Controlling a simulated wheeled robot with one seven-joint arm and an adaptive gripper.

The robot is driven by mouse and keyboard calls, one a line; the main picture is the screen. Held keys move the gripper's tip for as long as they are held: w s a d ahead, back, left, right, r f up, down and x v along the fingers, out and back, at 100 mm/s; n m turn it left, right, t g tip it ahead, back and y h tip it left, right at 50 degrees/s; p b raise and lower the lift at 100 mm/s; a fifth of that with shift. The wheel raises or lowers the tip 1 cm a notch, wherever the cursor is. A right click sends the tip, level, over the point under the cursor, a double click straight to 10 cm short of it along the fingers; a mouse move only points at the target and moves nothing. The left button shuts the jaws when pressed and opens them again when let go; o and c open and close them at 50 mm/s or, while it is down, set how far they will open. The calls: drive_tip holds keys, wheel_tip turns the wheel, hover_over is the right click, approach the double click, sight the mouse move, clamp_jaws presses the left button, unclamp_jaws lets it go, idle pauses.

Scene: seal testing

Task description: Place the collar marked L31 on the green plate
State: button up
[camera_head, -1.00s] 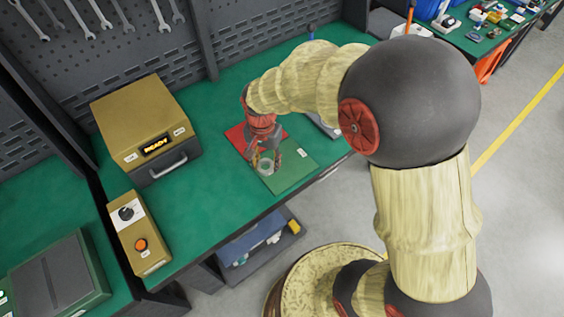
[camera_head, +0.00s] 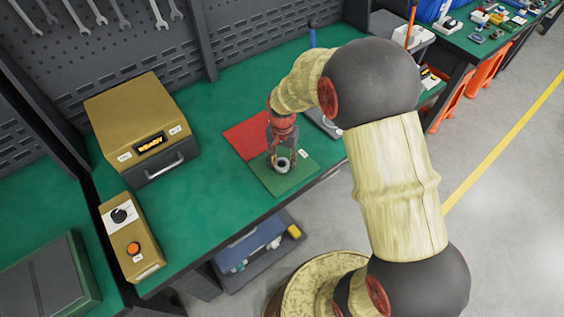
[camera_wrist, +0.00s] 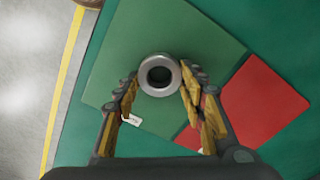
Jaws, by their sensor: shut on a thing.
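A grey metal ring-shaped collar (camera_wrist: 159,75) is between the fingertips of my gripper (camera_wrist: 160,92) in the wrist view. No marking can be read on it. The collar (camera_head: 282,164) also shows in the head view, below my gripper (camera_head: 282,155) and over the green plate (camera_head: 300,180). My gripper is shut on the collar. The green plate (camera_wrist: 195,30) lies behind the collar in the wrist view. I cannot tell whether the collar touches the plate.
A red plate (camera_head: 245,136) lies beside the green one. A yellow box reading READY (camera_head: 135,115) and a control box with an orange button (camera_head: 133,245) stand to the left. A blue bin (camera_head: 255,245) sits below the bench edge. The bench between is clear.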

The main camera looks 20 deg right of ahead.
drive_tip(key=shift+f, duration=0.1)
drive_tip(key=o, duration=1.5)
drive_tip(key=shift+o, duration=0.2)
